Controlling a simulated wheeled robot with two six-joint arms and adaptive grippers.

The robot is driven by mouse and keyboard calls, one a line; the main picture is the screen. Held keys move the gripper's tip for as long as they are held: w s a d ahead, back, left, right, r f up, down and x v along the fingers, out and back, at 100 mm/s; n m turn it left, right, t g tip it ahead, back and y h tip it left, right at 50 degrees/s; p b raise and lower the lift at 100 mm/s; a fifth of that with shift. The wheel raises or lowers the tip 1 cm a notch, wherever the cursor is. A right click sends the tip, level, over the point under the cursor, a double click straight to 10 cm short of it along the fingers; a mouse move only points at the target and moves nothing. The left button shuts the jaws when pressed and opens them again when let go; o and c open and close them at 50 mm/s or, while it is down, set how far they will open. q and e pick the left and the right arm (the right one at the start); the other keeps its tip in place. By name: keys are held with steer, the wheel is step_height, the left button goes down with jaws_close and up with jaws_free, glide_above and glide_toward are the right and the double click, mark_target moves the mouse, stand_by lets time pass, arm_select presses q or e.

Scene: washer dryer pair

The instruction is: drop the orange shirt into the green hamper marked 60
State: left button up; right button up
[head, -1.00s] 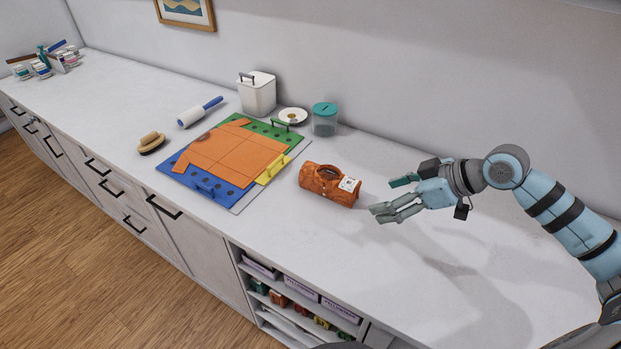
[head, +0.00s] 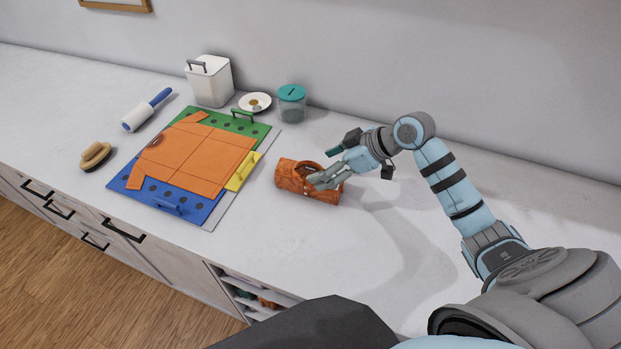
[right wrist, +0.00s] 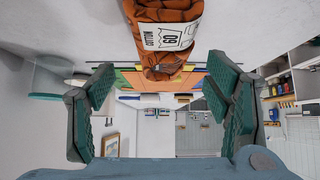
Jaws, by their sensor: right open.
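A rolled orange shirt (head: 290,176) lies on the white counter, to the right of the folding board. In the right wrist view the rolled shirt (right wrist: 165,28) has a white tag reading 60 and COTTON. My right gripper (head: 326,167) is open at the roll's right end, and its fingers cover part of the roll. In the wrist view the open fingers (right wrist: 160,95) stand wide apart, with the roll ahead between them and nothing gripped. A second orange garment (head: 195,155) lies flat on the board. No green hamper is in view. My left gripper is out of view.
The folding board (head: 240,132) has green, blue and yellow panels. A white bin (head: 210,82), a small dish (head: 255,102) and a teal-lidded jar (head: 291,104) stand behind it. A lint roller (head: 147,110) and brush (head: 95,156) lie left. The counter right of the roll is clear.

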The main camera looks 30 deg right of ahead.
steer(key=x, duration=0.6)
steer(key=shift+a+f, duration=0.15)
steer(key=shift+f, duration=0.3)
steer(key=shift+s, duration=0.1)
steer(key=shift+c, duration=1.2)
steer(key=c, duration=1.3)
